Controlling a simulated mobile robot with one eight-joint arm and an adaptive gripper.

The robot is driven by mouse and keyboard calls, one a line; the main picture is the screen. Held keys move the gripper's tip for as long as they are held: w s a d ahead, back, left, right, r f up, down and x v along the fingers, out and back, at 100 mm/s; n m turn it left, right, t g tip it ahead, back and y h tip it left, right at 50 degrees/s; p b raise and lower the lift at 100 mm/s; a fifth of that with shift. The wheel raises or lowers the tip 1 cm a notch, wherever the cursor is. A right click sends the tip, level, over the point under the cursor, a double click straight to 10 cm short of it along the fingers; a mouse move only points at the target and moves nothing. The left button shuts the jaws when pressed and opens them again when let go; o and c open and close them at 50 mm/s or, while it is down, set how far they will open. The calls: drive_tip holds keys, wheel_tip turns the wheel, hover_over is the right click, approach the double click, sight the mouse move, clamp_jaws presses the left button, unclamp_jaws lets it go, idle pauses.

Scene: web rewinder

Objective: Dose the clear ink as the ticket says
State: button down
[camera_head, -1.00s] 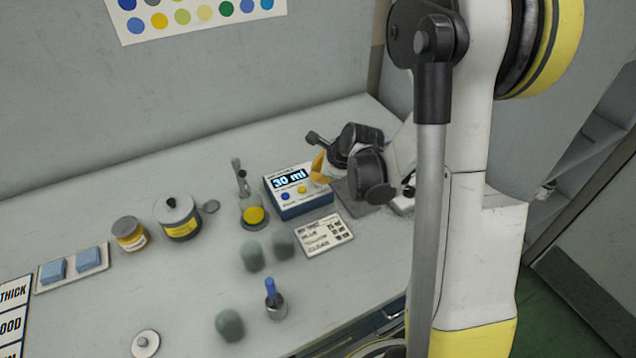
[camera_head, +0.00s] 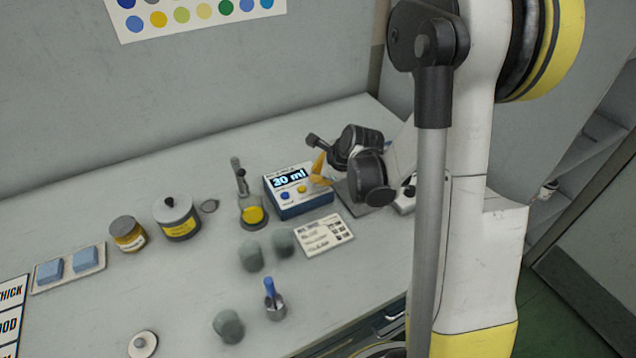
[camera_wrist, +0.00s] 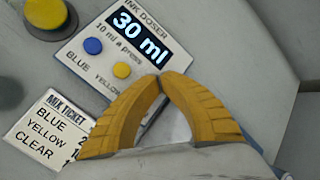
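The ink doser (camera_head: 302,205) is a blue and white box on the bench. Its display reads 30 ml in the wrist view (camera_wrist: 140,38). It has a blue button (camera_wrist: 93,46) and a yellow button (camera_wrist: 122,70), with "10 ml a press" printed above. The mix ticket (camera_head: 325,236) lies in front of it; in the wrist view it lists blue, yellow and clear, with its amounts partly covered by a finger. My gripper (camera_wrist: 162,80) is shut and empty, its yellow fingertips together over the doser, right of the yellow button. Any clear button is hidden.
Grey-green round pieces (camera_head: 251,257) and a small pot with a blue-handled tool (camera_head: 275,305) are in front. A yellow-labelled pot (camera_head: 178,222) and a jar (camera_head: 128,235) stand farther left.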

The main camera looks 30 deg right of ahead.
drive_tip(key=shift+f, duration=0.3)
drive_tip(key=shift+r, duration=0.1)
idle(0.3)
drive_tip(key=shift+r+p, duration=0.3)
drive_tip(key=shift+r, duration=0.45)
wheel_tip(320, 180, up, 5)
drive_tip(key=p, duration=0.3)
drive_tip(key=shift+p, duration=0.35)
idle(0.4)
